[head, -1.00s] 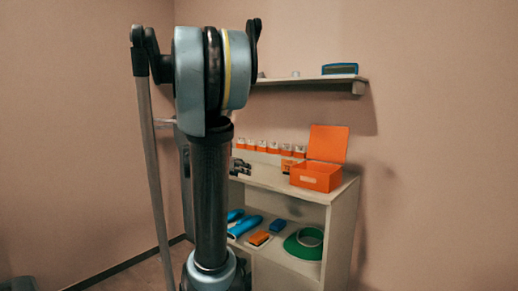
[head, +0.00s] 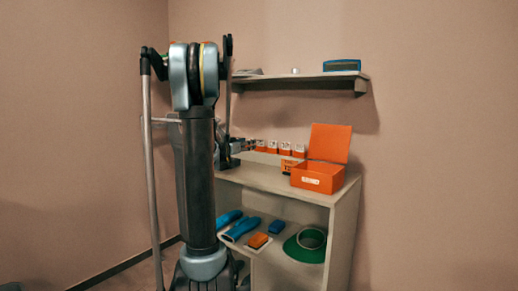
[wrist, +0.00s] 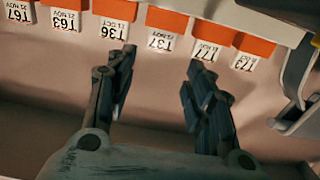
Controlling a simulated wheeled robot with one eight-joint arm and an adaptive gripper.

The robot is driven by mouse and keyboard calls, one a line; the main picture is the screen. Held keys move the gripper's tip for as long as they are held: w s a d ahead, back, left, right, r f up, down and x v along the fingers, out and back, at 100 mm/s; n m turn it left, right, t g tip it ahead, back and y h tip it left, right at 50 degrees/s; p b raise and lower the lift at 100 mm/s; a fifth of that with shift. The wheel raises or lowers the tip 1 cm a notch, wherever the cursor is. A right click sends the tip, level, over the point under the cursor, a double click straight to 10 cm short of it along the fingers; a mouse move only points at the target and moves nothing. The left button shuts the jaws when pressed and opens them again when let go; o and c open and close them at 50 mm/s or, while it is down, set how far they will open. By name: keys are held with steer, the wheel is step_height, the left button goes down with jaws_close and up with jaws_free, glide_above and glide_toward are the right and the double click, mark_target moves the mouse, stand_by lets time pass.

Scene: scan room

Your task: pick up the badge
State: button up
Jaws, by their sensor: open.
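A row of several orange-and-white badges (head: 284,147) stands along the back of the cabinet top. In the wrist view they appear upside down with printed numbers and dates. The frames do not single out one badge as the task's. My gripper (wrist: 160,60) is open and empty, its two fingers apart. The badge marked T37 (wrist: 160,38) lies just beyond the gap between the fingertips, with a T36 badge (wrist: 112,26) and a T77 badge (wrist: 207,48) on either side. In the head view my gripper (head: 250,144) is at the row's left end and hides some badges.
An orange box (head: 318,179) with its lid up stands right of the row, a small orange carton (head: 289,165) beside it. A wall shelf (head: 300,81) hangs above.

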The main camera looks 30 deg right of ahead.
mark_target(260, 141)
steer(key=x, duration=0.6)
steer(key=shift+d, duration=0.35)
steer(key=shift+x, duration=2.85)
steer(key=shift+w+a+f, duration=0.1)
steer(key=shift+w, duration=0.05)
steer(key=c, duration=0.7)
